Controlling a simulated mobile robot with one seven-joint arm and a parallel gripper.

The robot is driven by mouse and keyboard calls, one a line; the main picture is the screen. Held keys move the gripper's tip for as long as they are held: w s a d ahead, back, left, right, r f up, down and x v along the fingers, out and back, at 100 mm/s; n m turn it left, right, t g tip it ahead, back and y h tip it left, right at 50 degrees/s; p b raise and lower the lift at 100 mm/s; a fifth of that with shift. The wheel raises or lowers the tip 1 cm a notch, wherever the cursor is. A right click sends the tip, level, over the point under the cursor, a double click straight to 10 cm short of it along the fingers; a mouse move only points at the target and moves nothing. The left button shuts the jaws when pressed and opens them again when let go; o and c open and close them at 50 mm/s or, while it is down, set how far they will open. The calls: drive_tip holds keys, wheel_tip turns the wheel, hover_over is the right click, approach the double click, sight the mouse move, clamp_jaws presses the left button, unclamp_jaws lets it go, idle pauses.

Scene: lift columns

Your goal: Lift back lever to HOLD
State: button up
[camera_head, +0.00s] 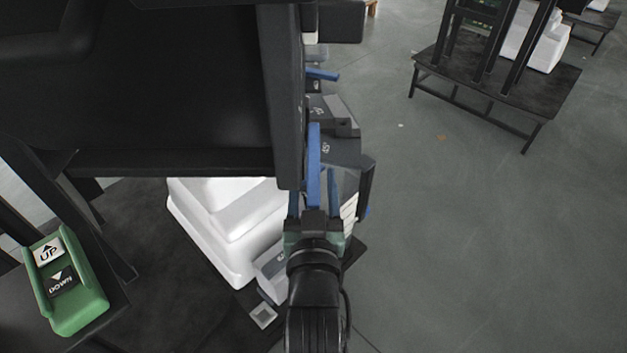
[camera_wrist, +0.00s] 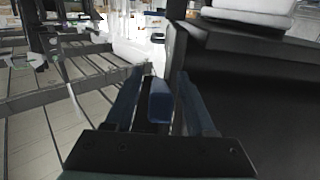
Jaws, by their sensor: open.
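A blue lever (camera_head: 314,155) stands out from a dark grey housing (camera_head: 343,152) on the lift column. My gripper (camera_head: 314,184) is open, with one blue finger on each side of this lever. In the wrist view the lever (camera_wrist: 160,100) lies between the two fingers of my gripper (camera_wrist: 160,72), with gaps on both sides. A second blue lever (camera_head: 322,74) sticks out to the right farther up the head view. I cannot tell from the views which lever is the back one. The small housing marks are too small to read.
A big black panel (camera_head: 160,90) stands close at the left. White stacked shapes (camera_head: 228,225) lie below it. A green UP/DOWN control (camera_head: 65,280) is at lower left. A dark table (camera_head: 495,85) stands at upper right. The grey floor (camera_head: 480,240) at right is clear.

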drive_tip(key=shift+w, duration=0.2)
clamp_jaws()
idle(1.4)
